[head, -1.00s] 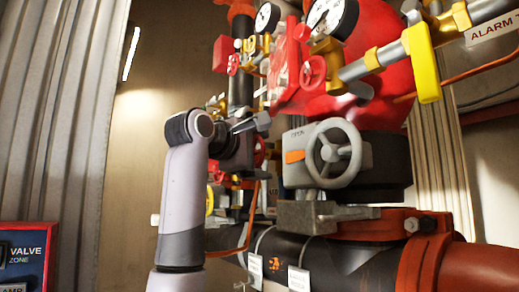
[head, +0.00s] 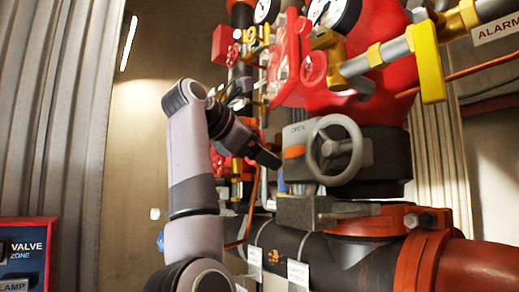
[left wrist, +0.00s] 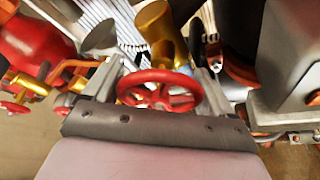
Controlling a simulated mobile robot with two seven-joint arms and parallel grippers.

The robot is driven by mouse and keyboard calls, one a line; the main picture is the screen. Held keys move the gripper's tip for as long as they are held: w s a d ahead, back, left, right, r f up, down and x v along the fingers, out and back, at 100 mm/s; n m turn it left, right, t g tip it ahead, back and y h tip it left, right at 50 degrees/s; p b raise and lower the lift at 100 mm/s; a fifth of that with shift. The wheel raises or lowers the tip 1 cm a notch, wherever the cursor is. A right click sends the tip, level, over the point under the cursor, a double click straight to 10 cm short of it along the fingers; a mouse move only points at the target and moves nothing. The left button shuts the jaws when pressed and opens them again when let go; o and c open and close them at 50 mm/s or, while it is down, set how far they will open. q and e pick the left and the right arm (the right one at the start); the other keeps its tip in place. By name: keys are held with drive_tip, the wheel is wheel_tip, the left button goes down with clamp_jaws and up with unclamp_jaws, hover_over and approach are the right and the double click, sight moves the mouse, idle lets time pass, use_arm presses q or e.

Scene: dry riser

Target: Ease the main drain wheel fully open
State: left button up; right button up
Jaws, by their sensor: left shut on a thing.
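A red handwheel with spokes (left wrist: 160,76) shows in the middle of the left wrist view, beside a brass valve body (left wrist: 156,32). My left gripper (head: 266,156) has one grey finger on each side of this wheel and is shut on its rim. In the head view the gripper reaches in from the left, tilted down to the right, left of the grey valve box. The gripped wheel cannot be made out clearly there. No lettering on the wheel is readable. My right gripper is in neither view.
A grey handwheel (head: 328,148) on a valve box stands close right of my left gripper. Red gauge pipework with a yellow lever (head: 427,62) hangs above. A dark and red horizontal pipe (head: 366,262) runs below.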

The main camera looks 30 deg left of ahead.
use_arm(q)
drive_tip(key=shift+f+n, duration=0.15)
drive_tip(key=shift+n, duration=0.15)
idle(0.4)
drive_tip(key=o, duration=0.8)
drive_tip(key=shift+o, duration=0.2)
drive_tip(key=b+v, duration=0.2)
drive_tip(key=v, duration=0.5)
drive_tip(key=shift+a, duration=0.1)
